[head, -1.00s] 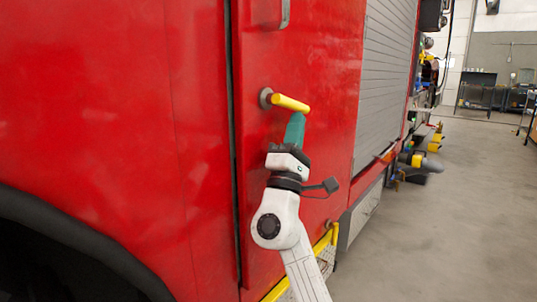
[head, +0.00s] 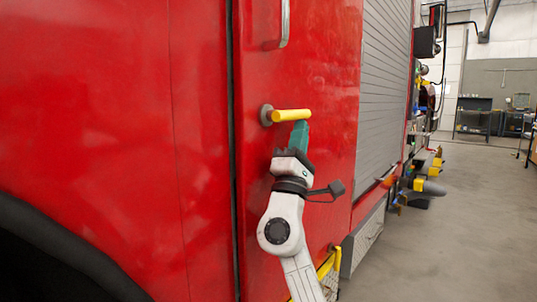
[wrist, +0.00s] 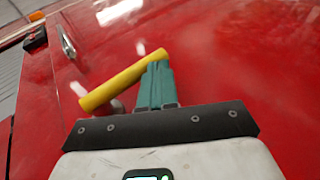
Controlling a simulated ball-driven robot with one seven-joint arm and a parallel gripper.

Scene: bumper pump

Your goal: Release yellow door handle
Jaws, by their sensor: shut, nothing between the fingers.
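The yellow door handle (head: 291,115) is a short bar on a round grey mount (head: 266,115) on the red door (head: 300,70). In the head view it points right and lies about level. My gripper (head: 301,125) is at the bar's free end, just under it, with its green fingers shut and nothing between them. In the wrist view the yellow handle (wrist: 123,80) runs slantwise past the tips of my gripper (wrist: 157,64). The fingertips are at or against the bar; I cannot tell whether they touch.
A metal grab rail (head: 284,22) is above the handle. A dark vertical door seam (head: 232,160) runs to its left. A grey roller shutter (head: 385,90) is to the right. A yellow-edged step (head: 329,268) is below. Open grey floor (head: 450,240) lies right of the truck.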

